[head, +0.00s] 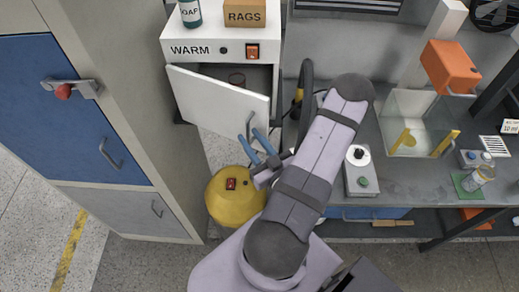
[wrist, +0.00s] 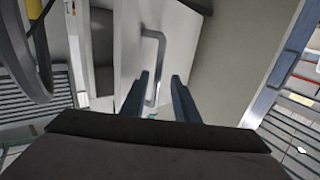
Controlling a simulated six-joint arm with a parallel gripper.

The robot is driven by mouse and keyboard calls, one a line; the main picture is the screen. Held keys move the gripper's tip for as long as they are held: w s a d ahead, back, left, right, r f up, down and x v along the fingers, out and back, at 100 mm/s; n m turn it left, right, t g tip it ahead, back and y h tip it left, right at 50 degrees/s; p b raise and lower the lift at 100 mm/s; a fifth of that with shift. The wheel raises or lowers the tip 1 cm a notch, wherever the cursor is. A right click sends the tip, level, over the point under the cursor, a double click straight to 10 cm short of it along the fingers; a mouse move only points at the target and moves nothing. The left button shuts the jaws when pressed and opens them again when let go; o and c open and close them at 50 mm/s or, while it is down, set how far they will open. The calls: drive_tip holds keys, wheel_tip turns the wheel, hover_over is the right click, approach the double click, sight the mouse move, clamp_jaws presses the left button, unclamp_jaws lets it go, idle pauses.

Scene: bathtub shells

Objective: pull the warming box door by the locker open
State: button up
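The warming box (head: 222,40) is white with a "WARM" label, beside the blue and grey locker (head: 75,105). Its white door (head: 215,100) stands partly open, hinged on the left, and a dark interior with a round item (head: 237,79) shows behind it. The door's grey bar handle (head: 250,125) is near its right edge; it also shows in the wrist view (wrist: 160,55). My gripper (head: 258,143) has its two blue fingers spread apart at the handle's lower end. In the wrist view the handle's lower part lies between the fingers (wrist: 164,90); contact cannot be told.
A yellow round container (head: 235,197) stands on the floor below my gripper. A soap bottle (head: 190,12) and a rags box (head: 245,13) sit on the warming box. A workbench (head: 400,180) with several items is at right. The floor in front of the locker is clear.

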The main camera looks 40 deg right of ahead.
drive_tip(key=s, duration=0.2)
drive_tip(key=shift+s+a+r+p, duration=0.1)
drive_tip(key=shift+s+a+p, duration=0.05)
drive_tip(key=shift+s+p, duration=0.2)
drive_tip(key=shift+s+a, duration=0.25)
drive_tip(key=shift+s, duration=0.55)
drive_tip(key=shift+s+a, duration=0.2)
drive_tip(key=shift+s, duration=0.55)
clamp_jaws()
drive_tip(key=d+m+g+y+b, duration=0.2)
drive_tip(key=d+m+y+b, duration=0.6)
drive_tip(key=d+y+b, duration=0.5)
drive_tip(key=d+b, duration=0.4)
drive_tip(key=d, duration=0.3)
drive_tip(key=shift+w+m+g+y, duration=0.3)
drive_tip(key=shift+w+g+y, duration=0.1)
